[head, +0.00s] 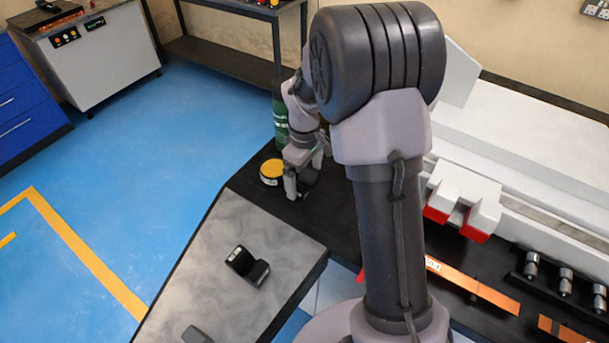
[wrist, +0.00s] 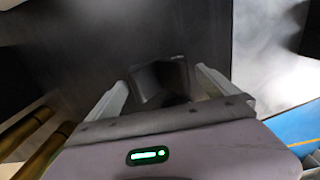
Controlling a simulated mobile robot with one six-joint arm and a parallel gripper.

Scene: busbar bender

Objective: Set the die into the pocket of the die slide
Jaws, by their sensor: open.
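My gripper (head: 303,182) is open, low over the black table beyond my upper arm in the head view. In the wrist view its two fingers (wrist: 162,88) stand apart on either side of a dark block (wrist: 160,80), which looks like the die. Whether the fingers touch it is unclear. A dark shape between the fingers also shows in the head view, mostly hidden. Another dark angular block (head: 245,265) lies on the grey plate at lower left. I cannot make out the slide's pocket for certain.
A yellow-topped round can (head: 271,169) and a green bottle (head: 280,120) stand close by my gripper. White clamps with red fronts (head: 463,203), copper bars (head: 470,284) and dark rollers (head: 531,265) are at right. Blue floor lies open at left.

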